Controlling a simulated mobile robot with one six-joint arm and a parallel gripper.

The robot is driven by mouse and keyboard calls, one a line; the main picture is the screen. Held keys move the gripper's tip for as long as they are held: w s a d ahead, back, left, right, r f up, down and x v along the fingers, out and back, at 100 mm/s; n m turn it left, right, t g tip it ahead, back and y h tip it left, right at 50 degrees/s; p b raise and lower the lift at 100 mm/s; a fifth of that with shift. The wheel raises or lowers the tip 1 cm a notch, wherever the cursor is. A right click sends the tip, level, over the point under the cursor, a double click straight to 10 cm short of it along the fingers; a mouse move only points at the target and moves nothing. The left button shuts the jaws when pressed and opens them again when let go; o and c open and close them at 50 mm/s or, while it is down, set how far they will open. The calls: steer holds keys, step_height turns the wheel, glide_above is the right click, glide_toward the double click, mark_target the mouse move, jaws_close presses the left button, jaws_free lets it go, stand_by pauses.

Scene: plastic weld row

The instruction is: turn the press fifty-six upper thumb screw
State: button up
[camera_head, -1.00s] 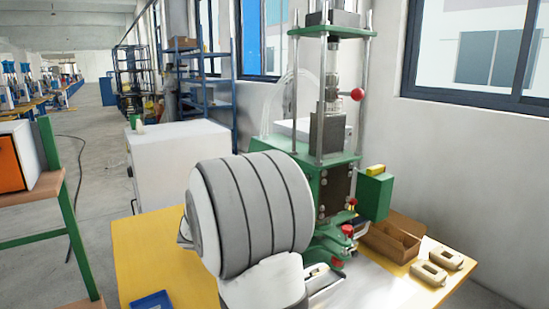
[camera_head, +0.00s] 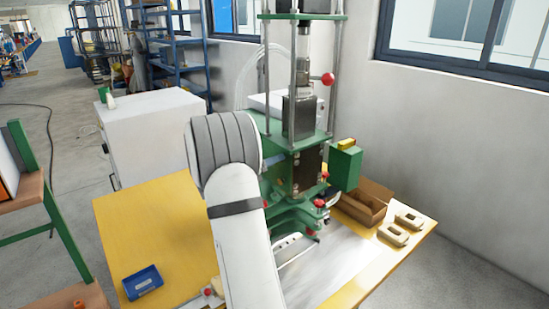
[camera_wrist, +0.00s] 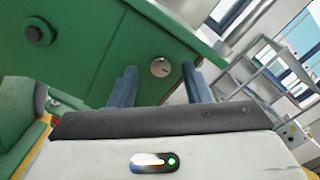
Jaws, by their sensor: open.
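The green press (camera_head: 290,130) stands at the back of the yellow table. In the wrist view its green body (camera_wrist: 90,60) fills the upper left. A round silver screw head (camera_wrist: 160,67) on the green face shows between the fingertips of my gripper (camera_wrist: 159,69). A dark round knob (camera_wrist: 38,33) sits farther left on the same face. I cannot tell for sure which is the upper thumb screw. My gripper is open, one finger on each side of the silver head; contact is not clear. In the head view my arm hides the gripper.
The yellow table (camera_head: 150,225) carries a blue tray (camera_head: 142,282) at front left. A cardboard box (camera_head: 365,203) and two beige parts (camera_head: 393,235) lie to the right. A white cabinet (camera_head: 155,135) stands behind. A grey shelf (camera_wrist: 265,80) shows right in the wrist view.

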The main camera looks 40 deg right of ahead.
steer(key=shift+s+d, duration=0.1)
steer(key=shift+d, duration=0.5)
jaws_close()
steer(key=shift+f+m+b, duration=0.15)
steer(key=shift+m+b, duration=0.15)
steer(key=shift+b, duration=0.1)
